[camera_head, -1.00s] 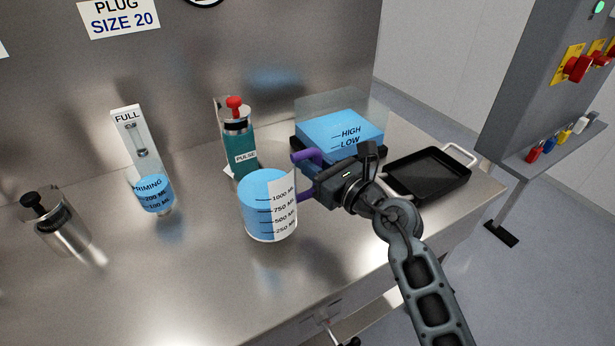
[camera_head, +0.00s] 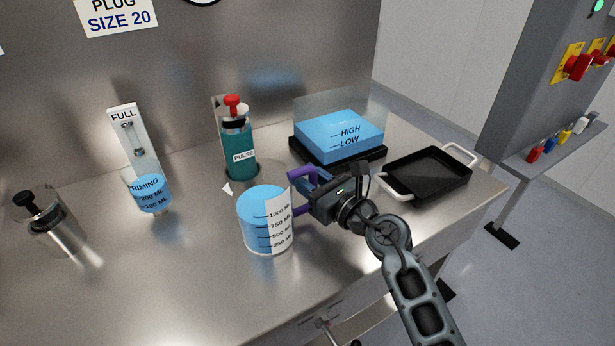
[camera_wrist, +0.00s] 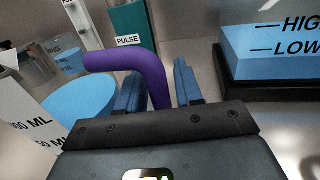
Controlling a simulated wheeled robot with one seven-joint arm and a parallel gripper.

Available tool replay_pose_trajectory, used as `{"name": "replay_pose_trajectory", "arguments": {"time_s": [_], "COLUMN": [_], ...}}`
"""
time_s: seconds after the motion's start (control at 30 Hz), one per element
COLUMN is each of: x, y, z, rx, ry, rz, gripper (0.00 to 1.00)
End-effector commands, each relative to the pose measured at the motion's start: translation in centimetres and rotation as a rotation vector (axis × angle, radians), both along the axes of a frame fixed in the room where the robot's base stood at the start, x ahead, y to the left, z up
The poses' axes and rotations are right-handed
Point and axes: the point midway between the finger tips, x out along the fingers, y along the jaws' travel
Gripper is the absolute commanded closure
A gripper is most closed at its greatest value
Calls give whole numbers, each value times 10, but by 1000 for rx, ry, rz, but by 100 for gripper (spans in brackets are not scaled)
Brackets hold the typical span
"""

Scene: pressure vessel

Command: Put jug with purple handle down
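The jug (camera_head: 258,222) is a clear measuring jug with blue liquid, a white volume scale and a purple handle (camera_head: 302,172). It stands upright on the steel worktop, near its front edge. My gripper (camera_head: 306,184) is at the handle, on the jug's right side. In the wrist view, the purple handle (camera_wrist: 152,75) passes between the two blue fingers of my gripper (camera_wrist: 158,85). The fingers are apart, with a gap between the handle and the right finger. The jug's blue top (camera_wrist: 82,105) shows at left there. My gripper hides part of the handle.
A teal PULSE bottle (camera_head: 239,155) with a red top stands behind the jug. A blue HIGH/LOW tank (camera_head: 340,135) is behind my gripper. A black tray (camera_head: 430,175) lies to the right. The PRIMING container (camera_head: 150,195) is at left.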

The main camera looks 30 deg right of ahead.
Motion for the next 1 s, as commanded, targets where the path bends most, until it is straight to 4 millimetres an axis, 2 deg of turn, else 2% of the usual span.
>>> {"name": "replay_pose_trajectory", "arguments": {"time_s": [0.03,0.13,0.47,0.57,1.0], "x": [0,0,0,-11,-95], "y": [0,0,0,-3,-18], "z": [0,0,6,2,2], "rx": [0,0,0,2,1], "ry": [0,0,-1,0,1], "rz": [0,0,-1,-3,0], "gripper": [60,50,49,49,49]}}
